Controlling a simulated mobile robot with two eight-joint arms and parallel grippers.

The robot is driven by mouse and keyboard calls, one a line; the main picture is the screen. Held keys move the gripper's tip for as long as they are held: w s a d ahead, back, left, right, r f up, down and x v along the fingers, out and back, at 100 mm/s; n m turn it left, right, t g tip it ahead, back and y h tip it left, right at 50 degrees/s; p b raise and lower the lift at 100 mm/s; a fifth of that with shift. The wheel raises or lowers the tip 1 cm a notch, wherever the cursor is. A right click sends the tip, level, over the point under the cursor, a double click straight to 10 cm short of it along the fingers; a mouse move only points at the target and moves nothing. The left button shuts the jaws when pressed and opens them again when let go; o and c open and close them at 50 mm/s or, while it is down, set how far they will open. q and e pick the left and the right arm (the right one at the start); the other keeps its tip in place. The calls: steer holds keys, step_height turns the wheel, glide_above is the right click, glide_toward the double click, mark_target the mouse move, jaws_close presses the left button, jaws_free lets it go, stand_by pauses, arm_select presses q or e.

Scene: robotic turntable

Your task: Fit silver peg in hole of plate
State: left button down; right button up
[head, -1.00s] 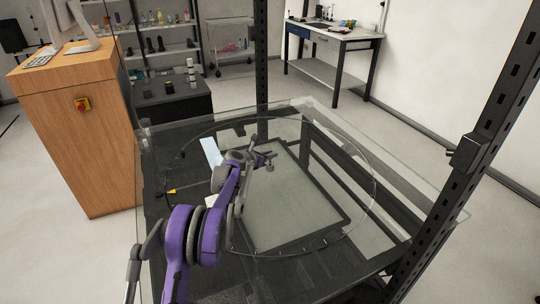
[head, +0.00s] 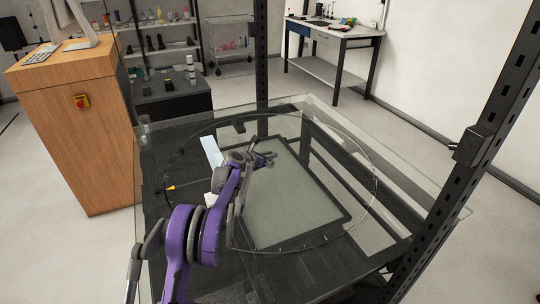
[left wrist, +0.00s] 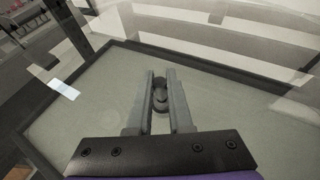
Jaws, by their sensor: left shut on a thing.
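My left gripper (head: 268,159) reaches over the round glass turntable, above the grey panel. I cannot tell whether the plate is this piece or the grey panel (head: 290,205). My right gripper is not in view.
A glass-walled frame surrounds the turntable (head: 372,190), with dark upright posts (head: 480,130) at the right and back. A yellow pointer (head: 171,188) is at its left edge. A wooden cabinet (head: 80,140) stands left, a workbench (head: 335,33) behind. The grey panel's right part is clear.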

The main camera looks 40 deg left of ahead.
arm_select(q)
steer(key=shift+f+b, duration=0.3)
steer(key=shift+f, duration=0.2)
steer(key=c, duration=0.8)
jaws_free()
steer(key=shift+o, duration=0.2)
steer(key=shift+s, duration=0.1)
steer(key=v, duration=1)
steer(key=shift+s+r, duration=0.25)
